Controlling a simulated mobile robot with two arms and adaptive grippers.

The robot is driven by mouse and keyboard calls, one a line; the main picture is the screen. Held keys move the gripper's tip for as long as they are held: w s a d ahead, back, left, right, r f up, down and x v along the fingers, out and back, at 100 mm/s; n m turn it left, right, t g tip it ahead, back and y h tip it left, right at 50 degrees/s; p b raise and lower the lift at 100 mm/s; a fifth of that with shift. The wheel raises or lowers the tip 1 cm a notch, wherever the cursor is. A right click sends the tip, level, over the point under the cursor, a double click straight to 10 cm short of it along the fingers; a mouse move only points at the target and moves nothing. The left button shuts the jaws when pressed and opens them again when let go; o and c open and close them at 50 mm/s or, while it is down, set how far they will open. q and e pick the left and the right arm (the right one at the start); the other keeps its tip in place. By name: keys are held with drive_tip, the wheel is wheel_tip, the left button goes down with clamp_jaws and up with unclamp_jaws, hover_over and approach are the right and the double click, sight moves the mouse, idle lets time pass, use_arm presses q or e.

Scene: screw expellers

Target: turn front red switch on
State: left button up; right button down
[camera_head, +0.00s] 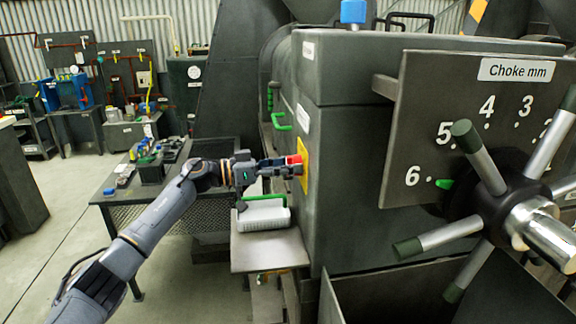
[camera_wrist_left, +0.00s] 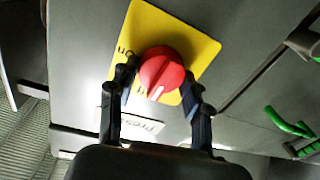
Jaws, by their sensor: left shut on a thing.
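The red switch (camera_wrist_left: 163,72) is a round knob on a yellow plate (camera_wrist_left: 176,32), fixed to the machine's grey wall. In the wrist view its white mark points down and slightly left, toward partly hidden lettering. The word "On" is printed at the plate's left edge. My left gripper (camera_wrist_left: 158,88) has one finger on each side of the knob and is shut on it. In the head view the left gripper (camera_head: 288,168) reaches the switch (camera_head: 296,160) from the left, hiding part of it. My right gripper is not in view.
A white container with a green handle (camera_head: 263,213) stands on a metal shelf (camera_head: 268,250) below my gripper. The choke panel (camera_head: 450,100) and its spoked handwheel (camera_head: 510,205) are at the right. A tool table (camera_head: 115,195) stands behind my arm. Floor at the left is clear.

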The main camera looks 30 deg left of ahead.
use_arm(q)
drive_tip(key=m, duration=0.3)
drive_tip(key=shift+m, duration=0.3)
drive_tip(key=m, duration=0.3)
drive_tip(key=shift+f+m+h+b, duration=0.2)
drive_tip(key=shift+m+h+b, duration=0.1)
drive_tip(key=shift+m+b, duration=0.1)
drive_tip(key=m+b, duration=0.3)
drive_tip(key=m, duration=0.2)
drive_tip(key=shift+s+f+m+h, duration=0.1)
drive_tip(key=shift+f+m+h, duration=0.05)
drive_tip(key=shift+m+h, duration=0.2)
drive_tip(key=m+b, duration=0.1)
drive_tip(key=m, duration=0.1)
drive_tip(key=m+b, duration=0.1)
drive_tip(key=m, duration=0.2)
drive_tip(key=shift+g+h+b, duration=0.25)
drive_tip(key=shift+g+b, duration=0.05)
drive_tip(key=shift+b, duration=0.05)
drive_tip(key=shift+m, duration=0.35)
drive_tip(key=o, duration=1.2)
drive_tip(key=shift+d, duration=0.1)
drive_tip(key=shift+c, duration=0.2)
